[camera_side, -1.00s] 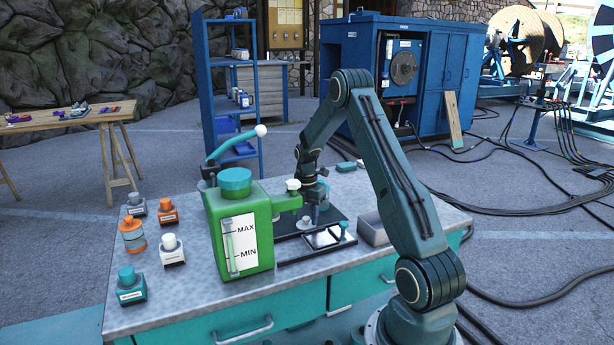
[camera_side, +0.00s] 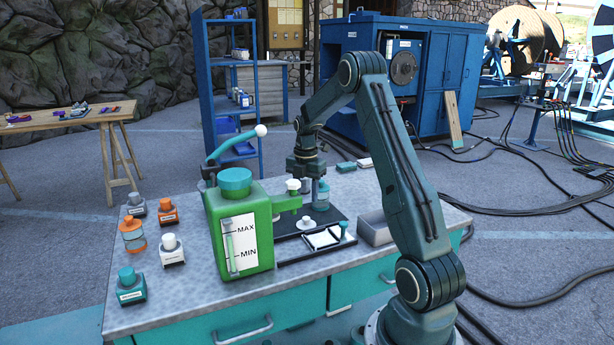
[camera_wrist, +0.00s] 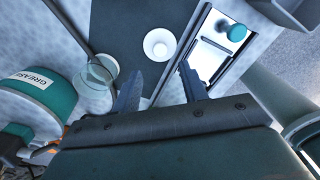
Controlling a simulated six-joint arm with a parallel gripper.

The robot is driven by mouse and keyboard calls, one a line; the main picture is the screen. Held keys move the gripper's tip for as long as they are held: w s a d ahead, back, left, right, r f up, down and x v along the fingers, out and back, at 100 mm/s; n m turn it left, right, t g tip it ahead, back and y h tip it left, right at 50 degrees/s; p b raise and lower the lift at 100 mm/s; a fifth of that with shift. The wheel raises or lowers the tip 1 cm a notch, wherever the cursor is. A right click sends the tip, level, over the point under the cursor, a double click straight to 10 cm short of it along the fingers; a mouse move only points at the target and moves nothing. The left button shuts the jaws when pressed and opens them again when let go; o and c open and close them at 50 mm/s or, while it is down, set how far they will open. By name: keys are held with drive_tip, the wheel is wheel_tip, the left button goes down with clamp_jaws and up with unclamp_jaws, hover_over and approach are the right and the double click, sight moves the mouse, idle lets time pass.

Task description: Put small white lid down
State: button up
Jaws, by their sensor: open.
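The small white lid (camera_side: 305,223) lies on the black mat (camera_side: 285,252), and nothing holds it. In the wrist view it shows as a white round piece (camera_wrist: 160,44) beyond and between my fingertips. My gripper (camera_side: 307,183) is above the mat, behind the green can, clear of the lid. In the wrist view the jaws (camera_wrist: 160,82) are apart with nothing between them. The fingertips are partly hidden in the side view.
A green can (camera_side: 240,225) with a MAX/MIN gauge stands left of the mat. A grey tray (camera_side: 376,231) is to the right.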

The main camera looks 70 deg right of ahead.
drive_tip(key=shift+r, duration=2.15)
